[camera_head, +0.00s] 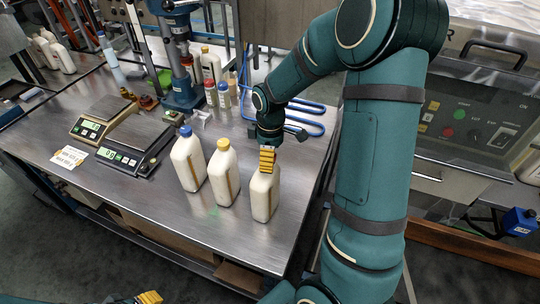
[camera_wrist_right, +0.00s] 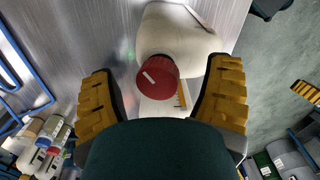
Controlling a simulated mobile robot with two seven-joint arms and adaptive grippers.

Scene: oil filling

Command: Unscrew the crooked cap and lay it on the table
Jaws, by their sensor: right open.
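A white bottle (camera_head: 264,194) stands at the right end of a row of three on the metal table (camera_head: 215,255). Its red cap (camera_wrist_right: 158,78) shows in the right wrist view, with a pale mark on it; the bottle's body (camera_wrist_right: 182,35) is behind. I cannot tell for sure how far the cap tilts. My right gripper (camera_head: 267,160) is over this bottle and hides its cap in the head view. In the wrist view its yellow-padded fingers (camera_wrist_right: 162,95) are open, apart from the cap on both sides. Only yellow finger pads of my left gripper (camera_head: 149,297) show at the bottom edge.
A blue-capped bottle (camera_head: 188,160) and a yellow-capped bottle (camera_head: 223,174) stand just left of the gripper. Two scales (camera_head: 138,142) are farther left. A blue-green press (camera_head: 180,60) and small bottles (camera_head: 211,92) stand behind. The table's front strip is clear.

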